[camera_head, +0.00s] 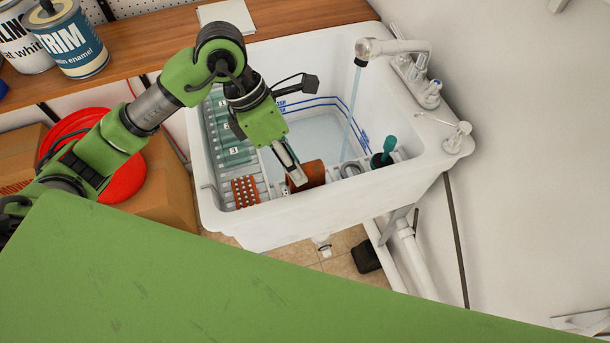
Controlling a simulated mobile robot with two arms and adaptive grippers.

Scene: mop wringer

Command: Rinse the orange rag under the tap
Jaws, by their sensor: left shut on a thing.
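The orange rag (309,176) is at the near side of the white sink (290,222), by its front rim. My left gripper (297,177) reaches down over the sink and is shut on the rag, its fingertips against the cloth. The tap (392,47) is at the sink's back right, and a thin stream of water (351,115) falls from it into the basin, right of the rag and apart from it. The lower part of the rag is hidden. My right gripper does not show.
An orange dotted item (245,192) and a dark cup with a teal-handled tool (383,155) sit along the front rim. Green numbered pieces (233,150) lie on the left ledge. Paint cans (70,38) stand on the wooden shelf (150,40). A white wall (530,150) bounds the right.

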